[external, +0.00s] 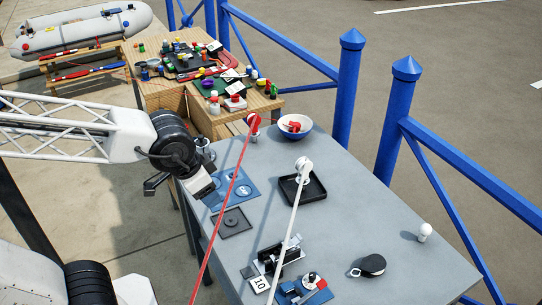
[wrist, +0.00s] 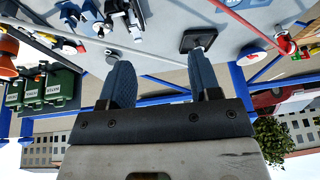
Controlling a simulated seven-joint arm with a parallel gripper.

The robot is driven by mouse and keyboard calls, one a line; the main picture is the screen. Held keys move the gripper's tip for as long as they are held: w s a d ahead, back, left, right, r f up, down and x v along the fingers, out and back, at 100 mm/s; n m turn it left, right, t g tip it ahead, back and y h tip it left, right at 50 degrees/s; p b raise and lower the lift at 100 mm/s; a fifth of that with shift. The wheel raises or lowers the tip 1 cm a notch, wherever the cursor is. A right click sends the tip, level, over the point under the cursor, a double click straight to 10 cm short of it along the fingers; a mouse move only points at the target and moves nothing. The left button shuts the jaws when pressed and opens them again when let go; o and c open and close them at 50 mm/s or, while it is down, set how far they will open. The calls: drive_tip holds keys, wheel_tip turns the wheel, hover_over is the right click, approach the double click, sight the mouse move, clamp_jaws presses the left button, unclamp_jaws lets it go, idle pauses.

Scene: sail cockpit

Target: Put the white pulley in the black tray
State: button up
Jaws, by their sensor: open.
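The black tray (external: 316,191) lies on the grey table, right of my gripper. A white round pulley-like piece (external: 303,164) shows at the tray's back edge, at the top of a white rope or rod (external: 285,240). I cannot tell whether it rests in the tray or stands above it. In the wrist view the tray (wrist: 186,43) is at top centre right, with a white piece (wrist: 199,49) overlapping it. My gripper (external: 212,200) hangs over the table's left edge, apart from the tray. In the wrist view its fingers (wrist: 162,82) are spread with nothing between them.
A blue sheet (external: 240,183) and a dark square plate (external: 231,222) lie left of the tray. A bowl (external: 295,130) holds something red. A red line (external: 228,185) crosses the table. A black pulley (external: 372,265) and white knob (external: 425,232) are at right. Table space right of the tray is clear.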

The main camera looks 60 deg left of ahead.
drive_tip(key=s+d+r+g, duration=0.1)
drive_tip(key=s+d, duration=0.1)
drive_tip(key=s, duration=0.4)
drive_tip(key=shift+d+m+g+h, duration=0.25)
drive_tip(key=shift+m+g+h, duration=0.05)
drive_tip(key=shift+g+h, duration=0.1)
